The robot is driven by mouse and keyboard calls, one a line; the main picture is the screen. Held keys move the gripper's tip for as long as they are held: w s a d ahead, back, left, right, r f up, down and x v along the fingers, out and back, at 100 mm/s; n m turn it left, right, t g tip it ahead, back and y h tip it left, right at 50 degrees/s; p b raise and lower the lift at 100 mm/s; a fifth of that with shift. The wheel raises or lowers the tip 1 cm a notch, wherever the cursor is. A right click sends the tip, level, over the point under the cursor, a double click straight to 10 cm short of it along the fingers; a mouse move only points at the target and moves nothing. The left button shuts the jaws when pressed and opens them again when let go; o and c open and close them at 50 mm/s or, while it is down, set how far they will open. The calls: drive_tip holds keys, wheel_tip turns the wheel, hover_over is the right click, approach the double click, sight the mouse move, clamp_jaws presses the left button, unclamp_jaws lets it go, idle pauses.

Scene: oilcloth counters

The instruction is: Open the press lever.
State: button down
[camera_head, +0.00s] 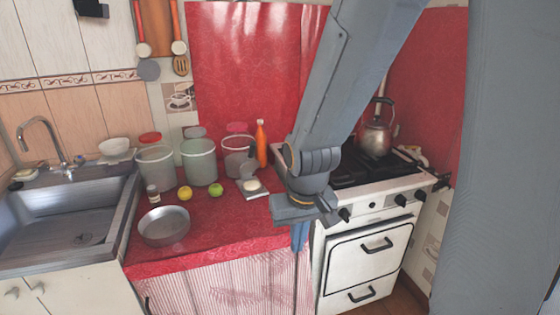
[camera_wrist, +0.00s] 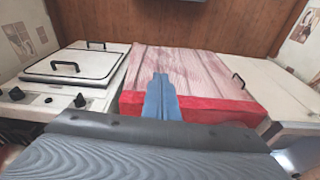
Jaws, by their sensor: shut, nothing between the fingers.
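A small flat thing with a pale base and a dark raised part (camera_head: 252,187) lies on the red counter, in front of the orange bottle. It may be the press, but it is too small for me to make out a lever. My gripper (camera_head: 300,246) points down at the counter's right front edge, beside the stove, to the right of and nearer than that thing. In the wrist view its blue fingers (camera_wrist: 161,82) are together and empty, over the red counter edge and striped curtain. The press does not show in the wrist view.
Several clear tubs (camera_head: 199,162), an orange bottle (camera_head: 262,144), a yellow fruit (camera_head: 185,193), a green fruit (camera_head: 216,190) and a metal bowl (camera_head: 164,226) stand on the counter (camera_head: 215,235). A stove (camera_head: 365,260) with a kettle (camera_head: 376,137) is right, a sink (camera_head: 70,220) left.

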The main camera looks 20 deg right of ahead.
drive_tip(key=w+d+f+m+t+b, duration=0.2)
drive_tip(key=w+t, duration=0.1)
drive_tip(key=w, duration=0.8)
drive_tip(key=w+d+f+m+t+b, duration=0.15)
drive_tip(key=w+t, duration=0.25)
drive_tip(key=w, duration=0.8)
drive_tip(key=m+t+y+b, duration=0.4)
drive_tip(key=m+t, duration=0.2)
drive_tip(key=t, duration=0.2)
approach(250, 159)
drive_tip(key=s+d+f, duration=0.2)
drive_tip(key=s+d+m+t+y+b, duration=0.1)
drive_tip(key=s+m+t+y, duration=0.15)
drive_tip(key=t+y, duration=0.25)
drive_tip(key=p+x, duration=0.1)
drive_tip(key=x, duration=0.9)
drive_tip(key=shift+w, duration=0.2)
drive_tip(key=shift+d, duration=0.25)
